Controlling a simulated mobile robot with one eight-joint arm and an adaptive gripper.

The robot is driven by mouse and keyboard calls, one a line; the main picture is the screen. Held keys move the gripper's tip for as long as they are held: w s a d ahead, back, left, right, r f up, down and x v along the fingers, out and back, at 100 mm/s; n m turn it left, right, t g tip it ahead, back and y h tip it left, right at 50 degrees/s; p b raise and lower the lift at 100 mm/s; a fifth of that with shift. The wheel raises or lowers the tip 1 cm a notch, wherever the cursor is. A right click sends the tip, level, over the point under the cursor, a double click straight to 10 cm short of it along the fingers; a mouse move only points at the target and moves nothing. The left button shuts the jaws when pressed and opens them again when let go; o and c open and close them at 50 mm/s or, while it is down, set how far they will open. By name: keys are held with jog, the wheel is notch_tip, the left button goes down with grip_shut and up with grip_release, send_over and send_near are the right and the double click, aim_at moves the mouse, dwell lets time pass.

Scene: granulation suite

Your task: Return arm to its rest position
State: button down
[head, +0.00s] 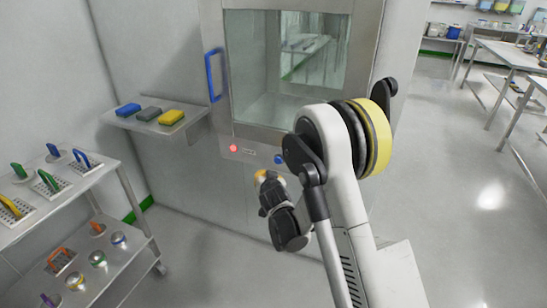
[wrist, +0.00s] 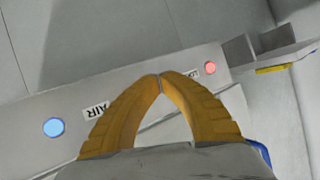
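My arm is bent in front of a steel cabinet with a window (head: 285,70), and its elbow stands high before the cabinet's right side. My gripper (head: 261,175) hangs low in front of the cabinet's lower panel, just left of a blue button (head: 280,159). In the wrist view the two yellow fingers of my gripper (wrist: 160,77) meet at their tips. Nothing shows between them. The blue button (wrist: 53,127), an "AIR" label (wrist: 95,110) and a red light (wrist: 210,66) show on the panel beyond the fingers. The fingertips appear apart from the button.
The cabinet's blue door handle (head: 213,75) is at left of the window, which appears shut. A wall shelf (head: 188,117) holds blue, grey and yellow blocks. Tables (head: 505,50) stand far right; the floor (head: 470,200) there is clear.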

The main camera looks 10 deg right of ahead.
jog(key=s+d+r+n+g, duration=0.1)
jog(key=s+d+r+g, duration=0.2)
jog(key=s+r, duration=1.2)
jog(key=s+n+g+y, duration=0.1)
jog(key=s+n+g, duration=0.1)
jog(key=s, duration=2.4)
jog(key=shift+a+r+g, duration=0.2)
jog(key=shift+a+g, duration=0.25)
jog(key=shift+g, duration=0.25)
jog(key=shift+w+r, duration=0.1)
jog(key=shift+r, duration=0.05)
